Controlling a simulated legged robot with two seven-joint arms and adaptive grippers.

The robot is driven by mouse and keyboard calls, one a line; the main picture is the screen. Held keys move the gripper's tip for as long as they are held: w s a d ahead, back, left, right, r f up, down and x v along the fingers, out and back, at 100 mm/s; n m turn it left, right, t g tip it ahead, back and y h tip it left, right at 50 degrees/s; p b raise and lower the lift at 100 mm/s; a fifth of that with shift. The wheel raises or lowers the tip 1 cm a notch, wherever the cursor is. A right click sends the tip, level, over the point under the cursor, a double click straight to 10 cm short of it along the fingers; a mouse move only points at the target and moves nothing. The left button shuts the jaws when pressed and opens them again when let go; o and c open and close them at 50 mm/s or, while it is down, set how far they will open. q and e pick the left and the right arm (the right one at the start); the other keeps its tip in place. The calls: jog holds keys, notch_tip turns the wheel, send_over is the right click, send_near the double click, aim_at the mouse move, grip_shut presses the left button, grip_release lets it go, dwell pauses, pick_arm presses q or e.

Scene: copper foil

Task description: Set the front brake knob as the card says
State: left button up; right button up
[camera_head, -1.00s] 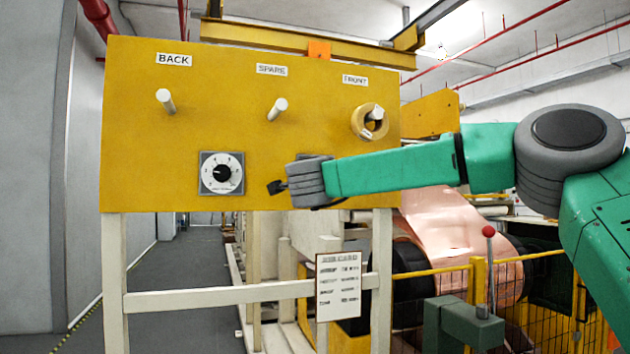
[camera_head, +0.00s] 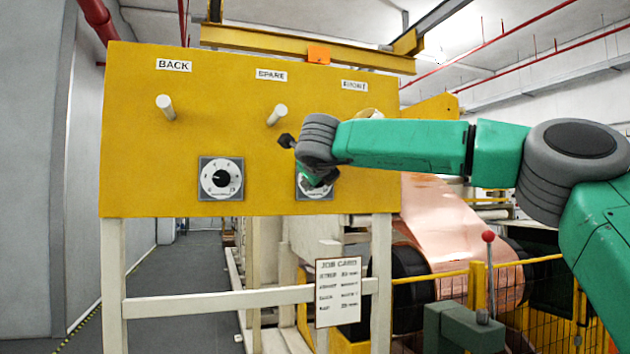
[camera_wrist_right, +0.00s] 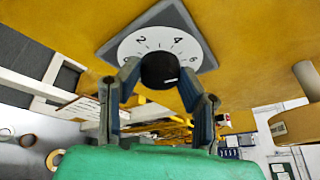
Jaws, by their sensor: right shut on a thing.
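The front dial (camera_head: 303,189), a white dial on a grey plate under the FRONT label (camera_head: 355,86), is mostly hidden by my right gripper (camera_head: 318,180). In the right wrist view the dial (camera_wrist_right: 130,47) shows the numbers 2, 4 and 6. Its black knob (camera_wrist_right: 158,68) is between the fingers of my right gripper (camera_wrist_right: 158,80), which is shut on it. A white mark on the knob is towards the picture's right; its exact reading is unclear. The job card (camera_head: 338,292) hangs below the panel, its values too small to read. My left gripper is not in view.
The yellow panel (camera_head: 140,120) also bears a back dial (camera_head: 221,178) and pegs under BACK (camera_head: 165,107) and SPARE (camera_head: 277,115). A ring (camera_head: 378,112) under FRONT is mostly behind my right arm. Copper foil (camera_head: 440,220) and a yellow fence (camera_head: 530,262) are at right.

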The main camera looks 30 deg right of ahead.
jog(key=shift+d+f+m+y, duration=0.1)
jog(key=shift+f+m+y, duration=0.35)
jog(key=shift+m, duration=0.35)
jog(key=o, duration=1)
jog(key=shift+o, duration=0.6)
jog(key=shift+w+d+r, duration=0.1)
jog(key=shift+r, duration=0.05)
